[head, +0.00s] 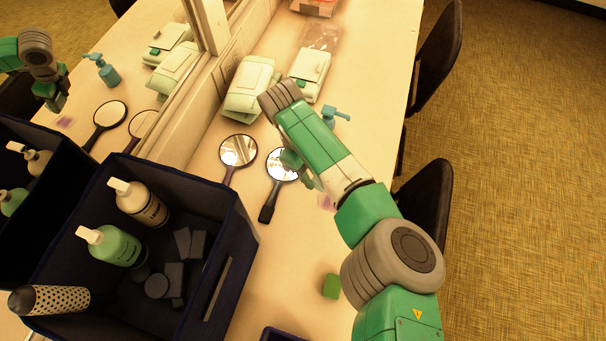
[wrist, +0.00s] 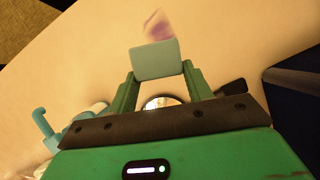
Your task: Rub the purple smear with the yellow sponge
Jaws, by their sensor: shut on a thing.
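In the wrist view the smear (wrist: 157,25) lies just beyond the held block. My gripper (wrist: 157,68) is shut on a pale grey-green block (wrist: 156,60), which looks like a sponge; I see no clear yellow on it. The block covers the near edge of the smear in that view; I cannot tell if it touches the counter. In the head view my gripper (head: 303,172) is partly hidden by my arm, and the held block does not show clearly.
Two hand mirrors (head: 238,151) (head: 267,213) lie left of my gripper. A teal pump bottle (head: 329,117) stands behind my arm. A dark bin (head: 232,205) with bottles is at front left. A green block (head: 331,286) lies nearer. A wall mirror (head: 130,105) runs along the left.

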